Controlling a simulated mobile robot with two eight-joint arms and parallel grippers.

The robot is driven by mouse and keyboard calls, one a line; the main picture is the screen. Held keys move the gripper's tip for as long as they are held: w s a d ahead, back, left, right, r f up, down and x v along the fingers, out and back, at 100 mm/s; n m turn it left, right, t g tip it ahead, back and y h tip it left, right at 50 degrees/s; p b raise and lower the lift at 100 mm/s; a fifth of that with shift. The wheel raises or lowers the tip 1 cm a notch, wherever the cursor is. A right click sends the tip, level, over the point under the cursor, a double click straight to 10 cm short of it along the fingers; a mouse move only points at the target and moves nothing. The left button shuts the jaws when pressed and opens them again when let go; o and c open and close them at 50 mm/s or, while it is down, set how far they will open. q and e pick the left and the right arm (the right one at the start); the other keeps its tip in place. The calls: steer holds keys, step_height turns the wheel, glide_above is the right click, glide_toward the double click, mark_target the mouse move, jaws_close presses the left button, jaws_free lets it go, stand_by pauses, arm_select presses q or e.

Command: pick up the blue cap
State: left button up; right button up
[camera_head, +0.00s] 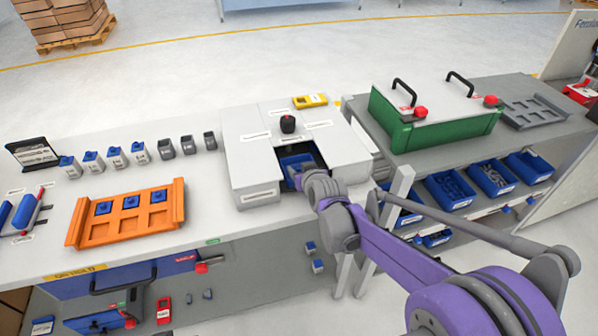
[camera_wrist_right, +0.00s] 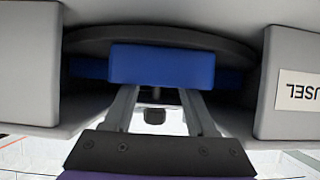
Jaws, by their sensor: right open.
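My right gripper (camera_head: 298,179) reaches into the front opening of the white machine (camera_head: 252,163). Its two fingers (camera_wrist_right: 158,98) are apart in the right wrist view. A blue block-like piece (camera_wrist_right: 162,65) lies just past the fingertips; whether it is the cap or part of the bin, and whether they touch it, I cannot tell. In the head view a blue bin (camera_head: 292,161) sits in the opening, partly hidden by my gripper. Small blue caps (camera_head: 131,202) sit on the orange tray (camera_head: 92,238), and others top grey pieces (camera_head: 91,163). My left gripper is out of view.
The machine's white side blocks (camera_wrist_right: 28,65) stand close on both sides of the gripper. A black knob (camera_head: 288,123) is on top. A green case (camera_head: 440,128) stands to the right. Blue bins (camera_head: 450,190) fill the shelf below it. Bare table lies between tray and machine.

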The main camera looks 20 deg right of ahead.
steer(key=shift+c, duration=0.4)
jaws_close()
